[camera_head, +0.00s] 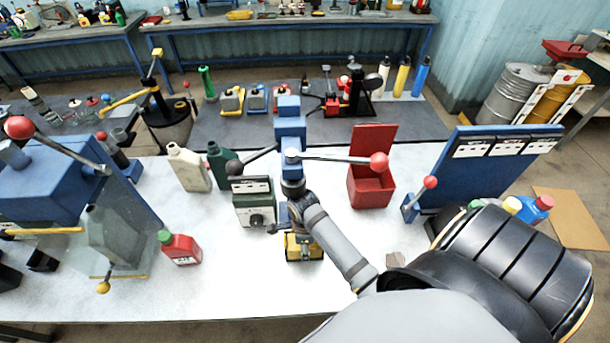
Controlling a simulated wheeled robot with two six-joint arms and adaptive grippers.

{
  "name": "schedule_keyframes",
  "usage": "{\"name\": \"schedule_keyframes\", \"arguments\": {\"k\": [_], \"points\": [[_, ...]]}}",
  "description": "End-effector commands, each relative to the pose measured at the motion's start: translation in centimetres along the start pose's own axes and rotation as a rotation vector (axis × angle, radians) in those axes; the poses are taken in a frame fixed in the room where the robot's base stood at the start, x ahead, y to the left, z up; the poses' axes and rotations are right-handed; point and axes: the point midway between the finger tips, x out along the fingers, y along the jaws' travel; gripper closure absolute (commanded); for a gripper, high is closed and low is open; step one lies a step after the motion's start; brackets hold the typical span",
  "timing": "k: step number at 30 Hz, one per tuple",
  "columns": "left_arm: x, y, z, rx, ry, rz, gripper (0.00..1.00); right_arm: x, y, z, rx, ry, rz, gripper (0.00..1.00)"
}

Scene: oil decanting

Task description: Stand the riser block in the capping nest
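A blue capping press (291,135) with a long red-knobbed lever stands in the middle of the white table. A yellow-sided base (305,248) at its foot looks like the capping nest; my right arm partly covers it, and I cannot tell what is in it. A small brownish block (396,259) lies on the table to the right, beside my arm, and may be the riser block. My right gripper (280,229) reaches in at the press's foot, mostly hidden by its own wrist, so its fingers and grasp are unclear. My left gripper is not in view.
A grey-green box with a dial (254,205) stands just left of the press. An open red bin (371,188) and a blue panel (480,165) are to the right. Bottles (189,167) and a red jug (181,249) are to the left.

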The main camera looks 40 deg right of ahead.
Motion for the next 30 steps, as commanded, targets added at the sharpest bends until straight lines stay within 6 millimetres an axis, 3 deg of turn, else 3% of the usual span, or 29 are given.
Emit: {"name": "schedule_keyframes", "arguments": {"k": [7,8,9,16,17,30], "points": [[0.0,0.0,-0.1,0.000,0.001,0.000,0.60,0.5,-2.8,0.0,0.000,0.000,0.000,0.84],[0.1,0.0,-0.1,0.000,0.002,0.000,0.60,1.0,-2.6,0.0,0.000,0.000,0.002,0.84],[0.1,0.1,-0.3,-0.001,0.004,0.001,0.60,1.4,-2.6,0.0,0.000,-0.001,0.000,0.90],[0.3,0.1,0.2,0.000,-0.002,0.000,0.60,3.3,-2.6,0.0,-0.001,0.000,-0.001,0.90],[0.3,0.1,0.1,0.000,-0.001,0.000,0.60,3.4,-2.6,0.0,-0.001,-0.001,-0.001,0.97],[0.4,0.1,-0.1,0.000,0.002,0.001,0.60,3.9,-2.6,-0.1,-0.001,0.004,-0.003,0.96]]}}
